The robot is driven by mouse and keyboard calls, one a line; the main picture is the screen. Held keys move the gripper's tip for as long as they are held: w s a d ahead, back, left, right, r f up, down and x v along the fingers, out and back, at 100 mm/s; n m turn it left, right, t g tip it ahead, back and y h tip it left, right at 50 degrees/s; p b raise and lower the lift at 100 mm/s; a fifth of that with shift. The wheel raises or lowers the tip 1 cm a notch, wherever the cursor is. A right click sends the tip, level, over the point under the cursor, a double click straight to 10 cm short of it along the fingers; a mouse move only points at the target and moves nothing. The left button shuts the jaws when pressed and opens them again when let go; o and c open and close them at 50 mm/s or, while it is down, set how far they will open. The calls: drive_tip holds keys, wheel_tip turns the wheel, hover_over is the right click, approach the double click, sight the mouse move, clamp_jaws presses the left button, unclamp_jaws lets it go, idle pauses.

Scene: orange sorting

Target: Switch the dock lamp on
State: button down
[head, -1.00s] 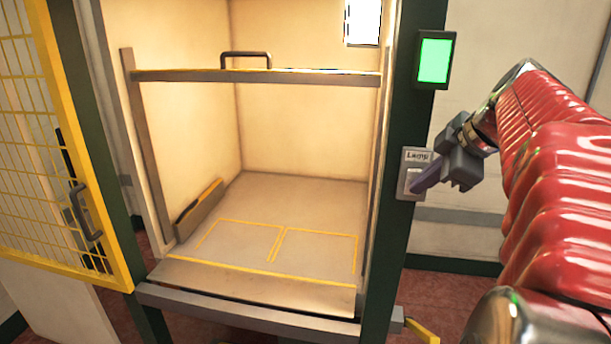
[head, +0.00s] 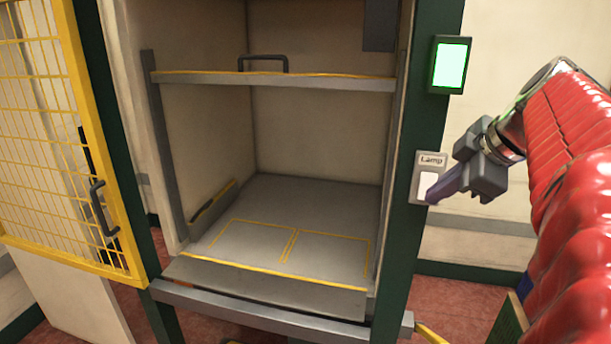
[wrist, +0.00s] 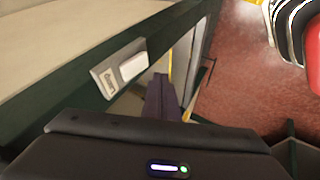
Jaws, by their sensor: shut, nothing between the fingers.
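The lamp switch is a white rocker (head: 428,184) on a grey plate marked "Lamp" on the dark green right post; it also shows in the wrist view (wrist: 133,67). The lamp panel (head: 381,25) at the upper right inside the dock is dark grey, and the dock interior is dim. My gripper (head: 434,196) is shut and empty. Its fingertips overlap the rocker's lower right in the head view. In the wrist view the fingers (wrist: 160,82) lie beside the switch with a small gap in the picture. I cannot tell whether they touch it.
A lit green panel (head: 449,65) is on the post above the switch. The dock has a raised bar with a handle (head: 263,62) and an empty floor with yellow outlines (head: 250,245). A yellow mesh door (head: 60,140) stands open at the left.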

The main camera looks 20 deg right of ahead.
sight(427, 186)
drive_tip(key=v, duration=1)
drive_tip(key=shift+w+d, duration=0.2)
drive_tip(key=shift+d, duration=0.05)
drive_tip(key=shift+f+g, duration=0.4)
drive_tip(key=shift+f, duration=0.05)
drive_tip(key=w+d+r+x, duration=0.1)
drive_tip(key=d+x, duration=0.1)
drive_tip(key=x, duration=1)
drive_tip(key=shift+w, duration=0.45)
